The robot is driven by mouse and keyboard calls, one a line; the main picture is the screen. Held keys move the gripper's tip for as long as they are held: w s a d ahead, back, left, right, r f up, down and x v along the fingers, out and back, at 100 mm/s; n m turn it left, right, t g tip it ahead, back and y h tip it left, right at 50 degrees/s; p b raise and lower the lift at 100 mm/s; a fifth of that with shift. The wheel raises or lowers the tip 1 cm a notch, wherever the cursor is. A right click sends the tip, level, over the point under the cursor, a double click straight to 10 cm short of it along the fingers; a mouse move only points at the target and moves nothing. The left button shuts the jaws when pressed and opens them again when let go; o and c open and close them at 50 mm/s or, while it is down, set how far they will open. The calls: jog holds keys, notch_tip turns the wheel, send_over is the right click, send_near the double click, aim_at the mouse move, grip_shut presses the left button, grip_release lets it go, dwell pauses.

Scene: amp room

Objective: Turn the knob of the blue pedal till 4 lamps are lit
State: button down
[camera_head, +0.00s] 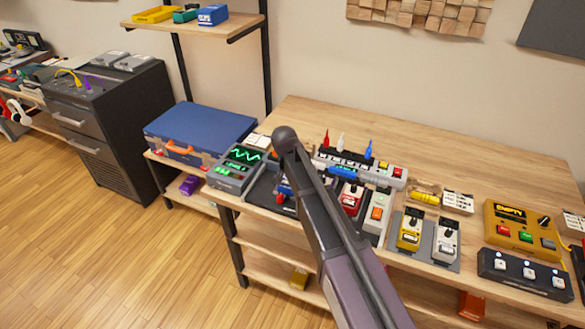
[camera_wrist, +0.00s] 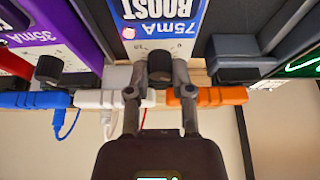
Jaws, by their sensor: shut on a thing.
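The blue pedal (camera_wrist: 165,25), marked 75mA and BOOST, is at the top centre of the wrist view, seen upside down. Its black knob (camera_wrist: 160,64) is at its near edge. My gripper (camera_wrist: 160,76) has one finger on each side of this knob and is shut on it. In the head view my arm hides the gripper and most of the pedal. A grey meter (camera_head: 238,167) with a green trace stands left of the arm; I cannot count its lit lamps.
A purple pedal (camera_wrist: 50,45) with its own black knob is close on the left in the wrist view. White (camera_wrist: 100,98) and orange (camera_wrist: 220,96) plugs lie near the fingers. Red (camera_head: 350,199) and yellow (camera_head: 411,230) pedals stand right of my arm on the wooden bench (camera_head: 310,112).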

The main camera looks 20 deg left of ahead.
jog(key=c, duration=0.8)
grip_release()
jog(key=shift+r, duration=0.1)
